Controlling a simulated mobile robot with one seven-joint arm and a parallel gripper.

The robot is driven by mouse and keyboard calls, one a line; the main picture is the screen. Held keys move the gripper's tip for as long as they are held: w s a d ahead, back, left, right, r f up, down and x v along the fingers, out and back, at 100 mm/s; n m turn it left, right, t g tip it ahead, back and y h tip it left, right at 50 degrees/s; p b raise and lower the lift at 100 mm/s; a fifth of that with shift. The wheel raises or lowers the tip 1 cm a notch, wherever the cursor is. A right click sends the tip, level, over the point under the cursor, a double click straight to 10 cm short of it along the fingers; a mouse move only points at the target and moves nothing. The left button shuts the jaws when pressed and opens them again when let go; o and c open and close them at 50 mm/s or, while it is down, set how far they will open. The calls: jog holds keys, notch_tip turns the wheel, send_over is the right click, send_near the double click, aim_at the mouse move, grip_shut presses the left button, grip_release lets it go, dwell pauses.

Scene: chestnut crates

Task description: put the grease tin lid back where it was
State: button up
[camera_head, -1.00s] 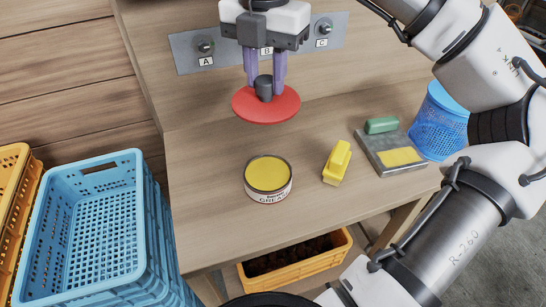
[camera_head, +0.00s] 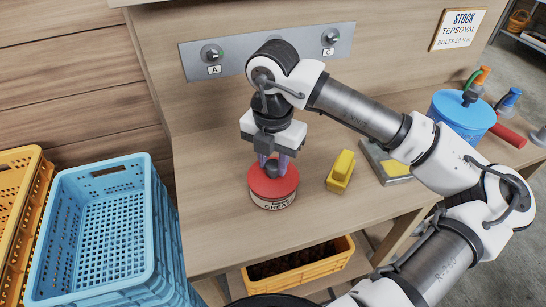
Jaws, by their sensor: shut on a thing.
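The red grease tin lid (camera_head: 261,187) has a dark knob in its middle. My gripper (camera_head: 271,168) is shut on that knob, pointing straight down. The grease tin (camera_head: 273,203), with a white label, stands on the wooden bench. The lid is over the tin's mouth and looks level, covering the yellow grease. It appears to touch the rim, but I cannot tell whether it is fully seated. The gripper hides the far part of the lid.
A yellow block (camera_head: 341,171) stands just right of the tin. A grey tray (camera_head: 381,163) is further right, partly behind my arm. A blue bucket (camera_head: 462,117) stands at the right. The bench (camera_head: 214,190) is clear left of the tin. Blue crates (camera_head: 100,235) stand at the left.

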aim_at(273, 165)
jog(key=shift+f+b, duration=0.35)
jog(key=shift+b, duration=0.2)
jog(key=o, duration=1)
jog(key=shift+r, duration=0.1)
jog(key=shift+r+p, duration=0.55)
jog(key=shift+p, duration=0.1)
notch_tip(273, 165, up, 12)
jog(key=shift+f+b, duration=0.25)
jog(key=shift+b, duration=0.6)
jog(key=shift+s+f, duration=0.1)
